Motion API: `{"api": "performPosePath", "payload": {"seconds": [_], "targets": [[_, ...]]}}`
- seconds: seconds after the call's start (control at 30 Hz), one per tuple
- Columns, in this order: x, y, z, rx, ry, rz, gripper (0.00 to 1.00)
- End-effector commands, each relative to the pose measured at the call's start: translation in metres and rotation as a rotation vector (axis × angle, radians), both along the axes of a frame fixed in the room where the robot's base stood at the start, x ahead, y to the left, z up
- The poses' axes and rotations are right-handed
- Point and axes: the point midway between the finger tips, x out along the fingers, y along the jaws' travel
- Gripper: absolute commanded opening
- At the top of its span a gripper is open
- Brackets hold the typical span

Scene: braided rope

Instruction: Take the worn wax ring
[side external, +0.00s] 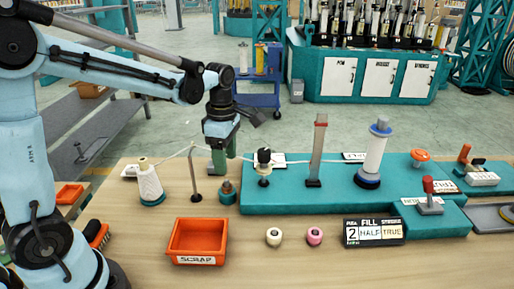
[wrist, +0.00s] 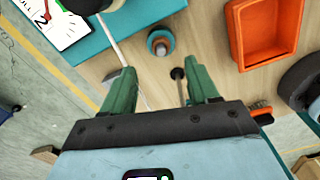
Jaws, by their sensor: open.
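My gripper (side external: 219,168) has green fingers and hangs above the table, behind the thin brown post (side external: 194,178) and near a small teal holder (side external: 228,192). In the wrist view its fingers (wrist: 161,82) are spread wide with nothing gripped. The teal holder (wrist: 160,42) lies ahead of the fingers there, with a reddish-brown piece on it. A cream ring (side external: 274,237) and a pink ring (side external: 315,236) lie on the wood in front, apart from my gripper. I cannot tell which piece is the worn wax ring.
An orange SCRAP bin (side external: 198,241) stands at the front. A white rope runs from the white spool (side external: 150,185) past the post towards the teal platform (side external: 330,200). A tall post (side external: 317,150) and white cylinder (side external: 374,150) stand there. A counter sign (side external: 374,231) stands in front.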

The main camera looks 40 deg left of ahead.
Motion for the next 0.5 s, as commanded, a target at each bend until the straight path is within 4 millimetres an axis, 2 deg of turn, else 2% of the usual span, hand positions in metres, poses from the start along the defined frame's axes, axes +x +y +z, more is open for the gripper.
{"api": "performPosePath", "payload": {"seconds": [0.1, 0.37, 0.5], "targets": [[0.0, 0.0, -0.015, 0.001, -0.001, -0.001, 0.6], [0.0, 0.0, -0.028, 0.001, -0.001, -0.002, 0.6], [0.0, -0.001, -0.043, 0.001, -0.001, -0.002, 0.6]]}}
